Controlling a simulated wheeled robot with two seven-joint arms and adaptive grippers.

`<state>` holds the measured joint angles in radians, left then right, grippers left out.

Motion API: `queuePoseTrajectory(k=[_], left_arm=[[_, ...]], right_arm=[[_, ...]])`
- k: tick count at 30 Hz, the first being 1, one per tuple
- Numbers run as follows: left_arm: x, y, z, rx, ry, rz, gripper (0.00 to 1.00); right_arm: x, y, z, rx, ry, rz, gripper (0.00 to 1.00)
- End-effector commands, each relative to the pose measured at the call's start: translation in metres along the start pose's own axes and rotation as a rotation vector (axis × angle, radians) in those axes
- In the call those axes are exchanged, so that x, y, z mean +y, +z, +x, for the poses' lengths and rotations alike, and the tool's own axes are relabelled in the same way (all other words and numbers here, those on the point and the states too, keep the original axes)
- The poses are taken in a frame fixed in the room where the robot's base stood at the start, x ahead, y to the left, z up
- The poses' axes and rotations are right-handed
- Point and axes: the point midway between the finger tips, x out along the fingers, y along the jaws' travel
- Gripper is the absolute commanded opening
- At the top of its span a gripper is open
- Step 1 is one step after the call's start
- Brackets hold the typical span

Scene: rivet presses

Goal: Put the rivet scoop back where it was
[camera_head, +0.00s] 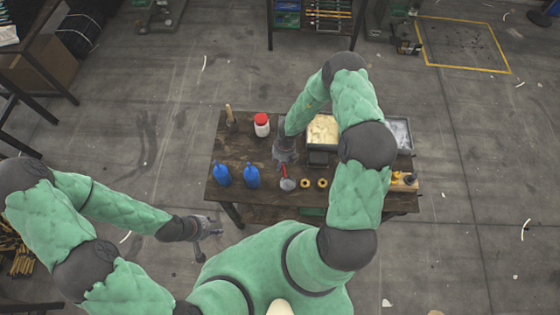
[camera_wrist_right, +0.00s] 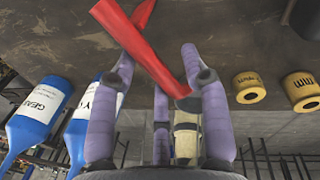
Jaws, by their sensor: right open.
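The rivet scoop (camera_head: 288,184), with a red handle and a grey bowl, lies near the front edge of the table (camera_head: 245,140). My right gripper (camera_head: 284,160) is over the table just behind the scoop.
Two blue bottles (camera_head: 252,177) stand left of the scoop, and two yellow rings (camera_head: 306,183) lie right of it. A red-capped white jar (camera_head: 262,124) and a brush (camera_head: 230,117) are behind. A cream-filled tray (camera_head: 322,128) and a grey tray (camera_head: 398,130) are at the back right.

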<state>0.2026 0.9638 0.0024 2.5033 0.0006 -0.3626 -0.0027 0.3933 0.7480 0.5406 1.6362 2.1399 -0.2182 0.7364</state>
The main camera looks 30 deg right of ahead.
Motion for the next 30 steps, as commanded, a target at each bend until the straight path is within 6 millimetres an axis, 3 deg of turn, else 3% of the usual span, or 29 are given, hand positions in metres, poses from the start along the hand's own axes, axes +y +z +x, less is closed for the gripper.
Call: queuePoseTrajectory(k=[18,26,30], left_arm=[[0.009,0.001,-0.025,0.000,0.000,0.000,0.40],[0.010,0.001,-0.028,0.000,0.000,0.000,0.40],[0.010,0.001,-0.028,0.000,0.000,0.000,0.40]], right_arm=[[0.000,0.001,-0.104,-0.002,-0.001,0.000,0.46],[0.001,-0.002,-0.118,0.003,-0.005,-0.031,0.46],[0.002,-0.014,-0.113,0.023,-0.026,-0.195,0.46]])
